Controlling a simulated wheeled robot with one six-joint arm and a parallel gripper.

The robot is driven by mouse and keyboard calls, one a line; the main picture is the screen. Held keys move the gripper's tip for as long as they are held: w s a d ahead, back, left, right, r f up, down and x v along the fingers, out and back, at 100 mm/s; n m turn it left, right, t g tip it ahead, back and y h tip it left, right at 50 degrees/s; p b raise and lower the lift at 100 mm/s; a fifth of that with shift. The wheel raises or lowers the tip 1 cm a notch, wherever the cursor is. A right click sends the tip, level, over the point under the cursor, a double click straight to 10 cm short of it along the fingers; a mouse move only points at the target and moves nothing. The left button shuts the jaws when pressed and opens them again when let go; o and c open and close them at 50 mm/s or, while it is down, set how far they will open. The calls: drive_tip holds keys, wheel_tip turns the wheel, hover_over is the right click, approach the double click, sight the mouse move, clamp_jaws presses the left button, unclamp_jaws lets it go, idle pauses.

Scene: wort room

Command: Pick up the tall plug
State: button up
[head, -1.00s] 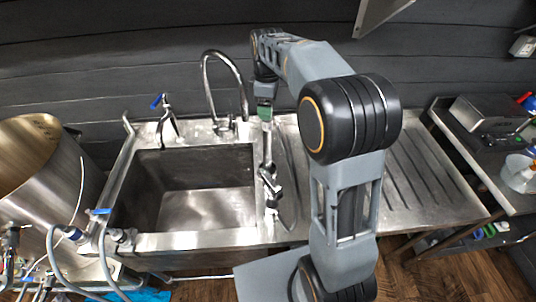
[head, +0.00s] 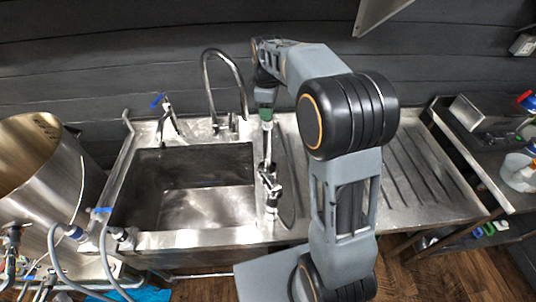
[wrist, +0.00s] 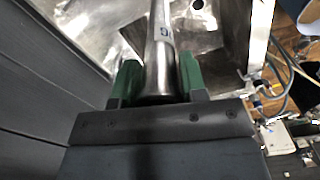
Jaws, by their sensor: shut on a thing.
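The tall plug (wrist: 160,50) is a long, shiny metal tube with a small dark marking, seen end-on toward the wrist camera. My gripper (wrist: 155,82) has green fingers, one on each side of the tube, and is shut on it. In the head view my gripper (head: 266,113) is above the right rim of the sink, and the plug (head: 267,140) hangs below it, roughly upright. Dark and shiny metal fittings show at the plug's lower part; I cannot tell whether they belong to it or what its lower end touches.
The steel sink basin (head: 205,208) is left of the plug, with a curved tap (head: 240,85) behind it. A ribbed drainboard (head: 415,175) lies to the right. A large steel pot (head: 35,165) and hoses stand at the left. A side shelf (head: 440,112) is at far right.

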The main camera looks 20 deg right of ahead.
clamp_jaws()
drive_tip(key=shift+r, duration=0.1)
